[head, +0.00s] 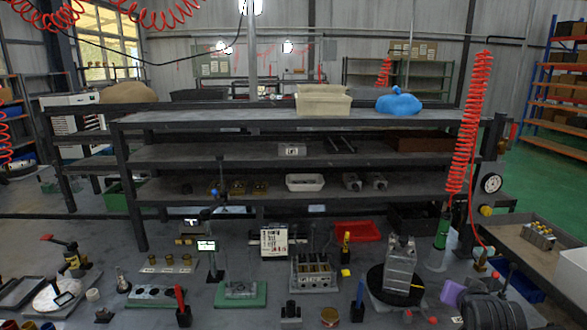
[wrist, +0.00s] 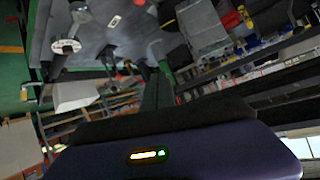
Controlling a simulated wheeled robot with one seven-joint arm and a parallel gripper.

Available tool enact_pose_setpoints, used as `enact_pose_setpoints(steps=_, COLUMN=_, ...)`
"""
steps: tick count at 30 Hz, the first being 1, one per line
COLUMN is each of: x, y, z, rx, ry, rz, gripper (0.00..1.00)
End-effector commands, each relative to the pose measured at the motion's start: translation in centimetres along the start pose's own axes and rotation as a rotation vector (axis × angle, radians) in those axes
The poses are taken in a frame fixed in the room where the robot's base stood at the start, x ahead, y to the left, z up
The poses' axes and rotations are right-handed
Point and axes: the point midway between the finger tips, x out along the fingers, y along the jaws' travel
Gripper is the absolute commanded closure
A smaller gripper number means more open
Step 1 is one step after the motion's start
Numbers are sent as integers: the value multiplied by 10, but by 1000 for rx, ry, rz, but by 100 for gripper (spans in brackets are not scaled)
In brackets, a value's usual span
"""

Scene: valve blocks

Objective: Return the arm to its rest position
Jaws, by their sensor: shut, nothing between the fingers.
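My gripper and arm do not show in the head view. In the wrist view a dark, purple-tinted housing with a small lit strip fills the bottom edge; it looks like part of my own body. No fingertips can be made out there, and nothing held is seen. The wrist view is tilted and looks across a grey surface, dark shelving and green posts.
A workbench (head: 215,280) in front carries valve blocks (head: 314,272), a grey block stack (head: 399,265), a red tray (head: 356,232) and upright tools. Dark shelving (head: 300,155) stands behind. A red coiled hose (head: 467,130) hangs at the right. Open floor shows at far right.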

Motion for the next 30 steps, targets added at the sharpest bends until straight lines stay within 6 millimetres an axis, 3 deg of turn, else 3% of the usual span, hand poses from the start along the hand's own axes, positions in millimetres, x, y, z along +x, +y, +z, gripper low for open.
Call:
enact_pose_setpoints(steps=1, x=-7, y=-3, z=17, rx=-21, ry=34, rz=-29, gripper=100)
enact_pose_setpoints(steps=5, x=-35, y=-13, z=48, rx=-74, ry=146, rz=-107, gripper=100)
enact_pose_setpoints(steps=11, x=-94, y=-19, z=98, rx=-139, ry=287, rz=-194, gripper=100)
enact_pose_setpoints(steps=21, x=-219, y=-7, z=168, rx=-214, ry=447, rz=-285, gripper=100)
enact_pose_setpoints(steps=30, x=-334, y=15, z=206, rx=-262, ry=501, rz=-333, gripper=100)
